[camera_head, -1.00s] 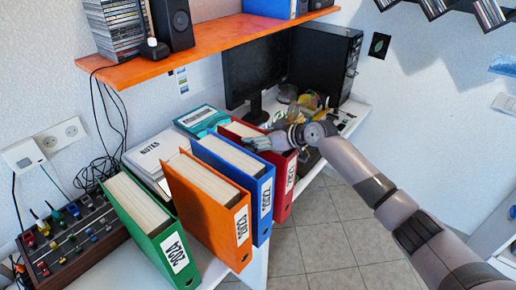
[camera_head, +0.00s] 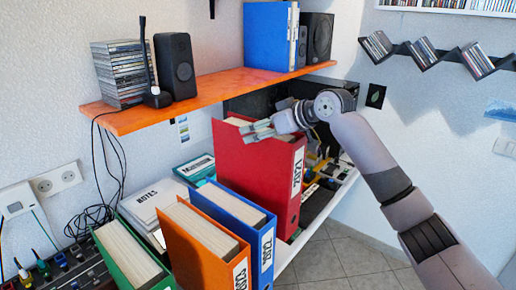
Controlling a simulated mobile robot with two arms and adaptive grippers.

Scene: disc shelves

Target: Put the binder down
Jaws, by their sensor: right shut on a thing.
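The red binder (camera_head: 255,168), with a 2021-style year label on its spine, is upright and stands well above the other binders. My right gripper (camera_head: 259,130) is shut on its top edge, the arm coming in from the right. The binder's lower left part is hidden behind the blue binder, so I cannot tell its exact clearance from the desk. A blue binder (camera_head: 262,250), an orange binder (camera_head: 202,262) and a green binder (camera_head: 135,265) stand in a row at the front left. My left gripper is not in view.
A NOTES box (camera_head: 150,198) lies behind the row. A zigzag CD rack (camera_head: 430,52) hangs at right.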

